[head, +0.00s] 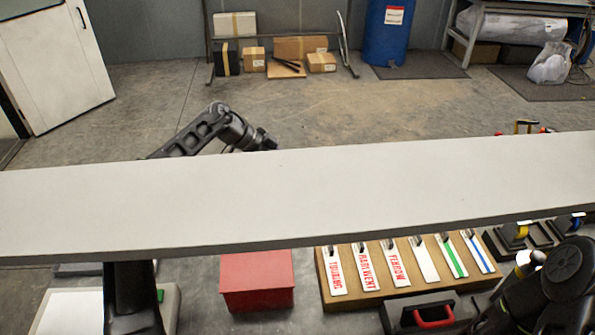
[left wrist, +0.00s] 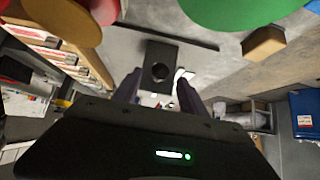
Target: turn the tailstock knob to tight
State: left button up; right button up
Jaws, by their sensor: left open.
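My left gripper (head: 264,140) shows in the head view just past the far edge of a long grey beam. In the left wrist view the left gripper (left wrist: 158,88) has its two fingers apart, with nothing held between them. Beyond the fingertips is a dark square block (left wrist: 172,52) with a round black part (left wrist: 160,72) on its face, apart from the fingers. I cannot tell for sure whether this round part is the tailstock knob, or how it is set. My right arm is at the bottom right of the head view; its gripper does not show.
The long grey beam (head: 300,190) crosses the head view and hides much behind it. Below it are a red box (head: 256,280) and a wooden rack (head: 325,290) with labelled strips. A large green round thing (left wrist: 240,12) is near the camera in the wrist view. Open floor (head: 350,110) lies beyond.

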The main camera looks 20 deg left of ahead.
pick_arm(q)
jog(key=shift+x, duration=1.55)
jog(key=shift+c, duration=0.4)
grip_shut()
